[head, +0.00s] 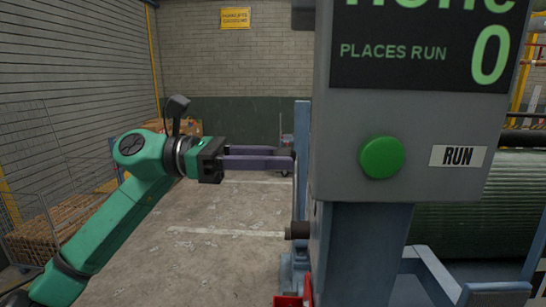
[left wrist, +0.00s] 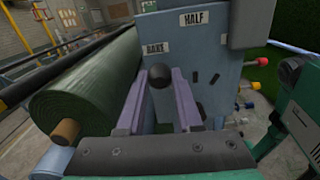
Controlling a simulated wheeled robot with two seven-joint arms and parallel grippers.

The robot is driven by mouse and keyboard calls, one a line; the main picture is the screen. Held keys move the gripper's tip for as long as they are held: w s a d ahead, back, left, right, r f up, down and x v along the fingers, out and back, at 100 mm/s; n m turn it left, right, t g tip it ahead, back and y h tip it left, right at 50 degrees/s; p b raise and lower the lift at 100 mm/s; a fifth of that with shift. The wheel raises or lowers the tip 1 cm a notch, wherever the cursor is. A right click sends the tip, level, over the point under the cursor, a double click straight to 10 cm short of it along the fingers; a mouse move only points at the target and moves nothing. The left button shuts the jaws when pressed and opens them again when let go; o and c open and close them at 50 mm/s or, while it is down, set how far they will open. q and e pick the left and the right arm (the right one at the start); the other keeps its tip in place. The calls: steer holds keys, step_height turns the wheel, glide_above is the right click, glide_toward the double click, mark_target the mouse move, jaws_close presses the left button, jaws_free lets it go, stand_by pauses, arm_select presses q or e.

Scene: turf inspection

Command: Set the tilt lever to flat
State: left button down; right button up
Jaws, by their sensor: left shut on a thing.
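The tilt lever has a round black knob (left wrist: 160,75), and in the head view its thin rod (head: 294,195) rises nearly upright from a dark pivot (head: 298,230) on the side of the machine. My left gripper (head: 290,154) reaches in from the left with its purple fingers level, shut on the knob. In the left wrist view one finger lies on each side of the knob. A plate behind it carries a "HALF" label (left wrist: 196,17) and another that seems to read "RAKE" (left wrist: 157,47). No flat label shows. My right gripper is not in view.
A grey control box (head: 420,100) with a green button (head: 382,157), a "RUN" label and a display reading 0 stands right of the gripper. A green turf roll (left wrist: 85,85) lies left in the wrist view. Open floor (head: 210,240) lies below my left arm.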

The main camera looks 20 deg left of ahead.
arm_select(q)
steer(key=s+d+m+b, duration=0.2)
steer(key=s+m+b, duration=0.8)
steer(key=m+b, duration=0.1)
steer(key=shift+m, duration=0.5)
stand_by(0.3)
steer(key=c, duration=0.6)
jaws_free()
steer(key=shift+s, duration=0.1)
